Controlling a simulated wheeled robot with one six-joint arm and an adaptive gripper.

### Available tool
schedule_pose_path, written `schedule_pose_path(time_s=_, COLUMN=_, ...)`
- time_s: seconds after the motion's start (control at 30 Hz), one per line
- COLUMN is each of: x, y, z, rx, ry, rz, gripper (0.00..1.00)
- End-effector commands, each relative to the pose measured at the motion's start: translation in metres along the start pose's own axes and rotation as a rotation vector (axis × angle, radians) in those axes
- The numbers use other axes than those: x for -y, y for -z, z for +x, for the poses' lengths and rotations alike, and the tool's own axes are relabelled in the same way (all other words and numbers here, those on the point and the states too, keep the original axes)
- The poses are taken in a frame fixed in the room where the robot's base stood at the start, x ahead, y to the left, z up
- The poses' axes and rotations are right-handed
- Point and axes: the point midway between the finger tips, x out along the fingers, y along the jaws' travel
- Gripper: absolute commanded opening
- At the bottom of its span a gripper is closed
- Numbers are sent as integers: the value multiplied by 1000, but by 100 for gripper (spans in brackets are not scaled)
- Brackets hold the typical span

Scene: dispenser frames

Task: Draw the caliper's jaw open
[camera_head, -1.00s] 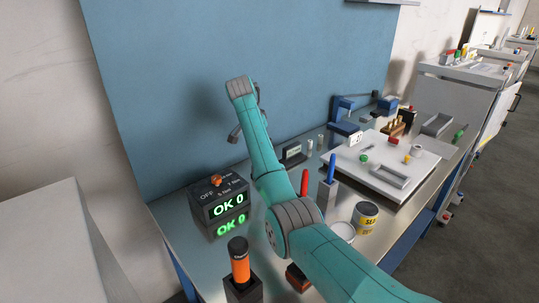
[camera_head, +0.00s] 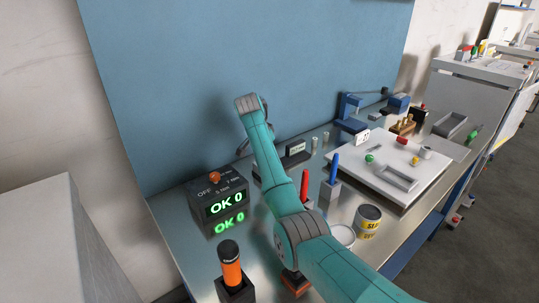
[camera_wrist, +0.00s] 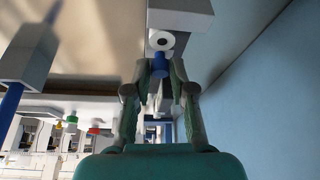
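I cannot tell whether the fingers touch either.
A counter box reading OK 0 (camera_head: 221,202) stands left of my arm. An orange-handled tool (camera_head: 231,265) stands in a holder in front.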

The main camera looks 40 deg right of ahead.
Motion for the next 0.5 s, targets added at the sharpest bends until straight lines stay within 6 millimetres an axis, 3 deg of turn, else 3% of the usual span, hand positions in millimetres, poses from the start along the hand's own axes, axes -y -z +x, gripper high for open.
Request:
schedule_pose_path(time_s=0.3, x=0, y=2, z=0, rx=0, ry=0, rz=0, gripper=0)
schedule_pose_path(time_s=0.5, x=-4, y=25, z=10, rx=0, ry=-1, rz=3, gripper=0)
